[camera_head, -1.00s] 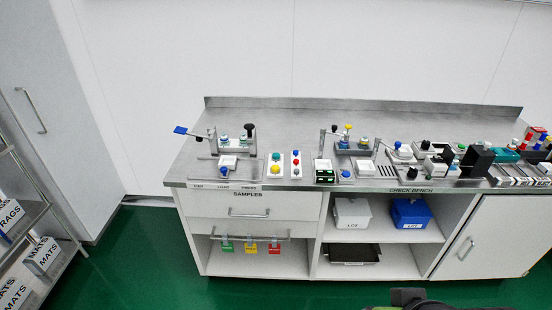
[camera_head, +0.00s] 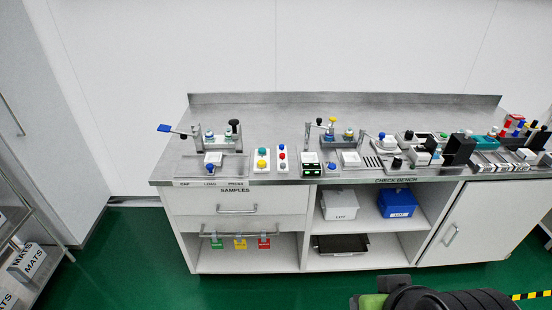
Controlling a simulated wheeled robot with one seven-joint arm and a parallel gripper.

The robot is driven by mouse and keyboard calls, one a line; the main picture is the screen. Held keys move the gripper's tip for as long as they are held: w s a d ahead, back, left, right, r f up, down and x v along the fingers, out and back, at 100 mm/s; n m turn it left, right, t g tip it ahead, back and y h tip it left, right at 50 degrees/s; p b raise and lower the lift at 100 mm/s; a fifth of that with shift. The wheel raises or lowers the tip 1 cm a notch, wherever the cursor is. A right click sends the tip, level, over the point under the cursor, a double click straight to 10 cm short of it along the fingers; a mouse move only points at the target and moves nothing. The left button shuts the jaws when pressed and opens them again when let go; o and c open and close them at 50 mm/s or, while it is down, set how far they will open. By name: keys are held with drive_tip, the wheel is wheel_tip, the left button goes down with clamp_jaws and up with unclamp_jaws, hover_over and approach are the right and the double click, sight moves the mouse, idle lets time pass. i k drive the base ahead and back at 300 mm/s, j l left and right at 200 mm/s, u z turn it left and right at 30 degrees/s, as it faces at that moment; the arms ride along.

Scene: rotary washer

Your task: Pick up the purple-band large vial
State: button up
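I cannot make out a purple-band large vial in the head view; the small items on the steel bench top (camera_head: 290,108) are too small to tell. Several small coloured caps and knobs show at the bench's right end, including a blue one (camera_head: 521,125). No purple band can be told among them. A black ribbed part of my own arm, with a green piece beside it, shows at the bottom edge. My gripper's fingers are not in view.
A lever press fixture (camera_head: 211,137) and a button panel (camera_head: 262,160) stand on the bench's left half. A rack (camera_head: 35,225) stands at left. Green floor lies clear in front.

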sight(329, 137)
drive_tip(key=i+l+u, duration=0.75)
drive_tip(key=i, duration=0.25)
drive_tip(key=i+l+u, duration=0.4)
drive_tip(key=l, duration=0.2)
